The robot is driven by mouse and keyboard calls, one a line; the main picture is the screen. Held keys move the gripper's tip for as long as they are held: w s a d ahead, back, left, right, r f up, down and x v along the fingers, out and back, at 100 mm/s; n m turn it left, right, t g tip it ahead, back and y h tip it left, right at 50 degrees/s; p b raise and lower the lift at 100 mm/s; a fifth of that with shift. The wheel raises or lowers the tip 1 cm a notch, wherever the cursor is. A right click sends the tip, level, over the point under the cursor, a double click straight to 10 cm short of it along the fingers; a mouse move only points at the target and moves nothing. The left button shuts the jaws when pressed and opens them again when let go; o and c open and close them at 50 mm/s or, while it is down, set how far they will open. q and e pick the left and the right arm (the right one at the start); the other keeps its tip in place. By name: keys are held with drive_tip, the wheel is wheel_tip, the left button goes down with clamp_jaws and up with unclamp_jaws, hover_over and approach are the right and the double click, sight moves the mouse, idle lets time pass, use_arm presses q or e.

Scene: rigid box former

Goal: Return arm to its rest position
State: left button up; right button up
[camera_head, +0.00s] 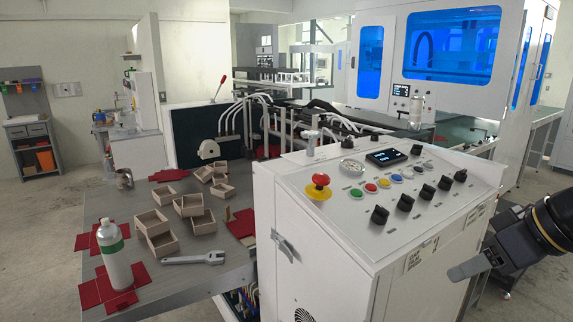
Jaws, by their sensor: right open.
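My right gripper (476,264) is at the lower right edge of the head view, in front of the right side of the white control console. It is dark grey and black, its jaws are open, and it holds nothing that I can see. It is apart from the console (330,240). The console's sloped top carries a red emergency stop button (320,181) on a yellow base, a small dark display (386,157), several coloured buttons and several black knobs. My left gripper is not in view.
A grey table (100,205) left of the console holds several small open boxes (156,222), red flat blanks (241,223), a wrench (194,258) and a white bottle (114,255). A clear bottle (416,112) stands behind the console. A large white machine with blue windows (452,45) stands behind.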

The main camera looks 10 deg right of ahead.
drive_tip(key=s+a+f+m, duration=0.2)
drive_tip(key=s+a+f, duration=0.1)
drive_tip(key=f, duration=0.4)
drive_tip(key=s+a+f+m, duration=0.2)
drive_tip(key=s+a+f, duration=0.2)
drive_tip(key=f, duration=0.3)
drive_tip(key=s+a+f+m, duration=0.1)
drive_tip(key=s+a+f, duration=0.2)
drive_tip(key=a+f, duration=0.2)
wheel_tip(320, 180, down, 3)
drive_tip(key=shift+s+m, duration=0.2)
drive_tip(key=shift+m, duration=0.2)
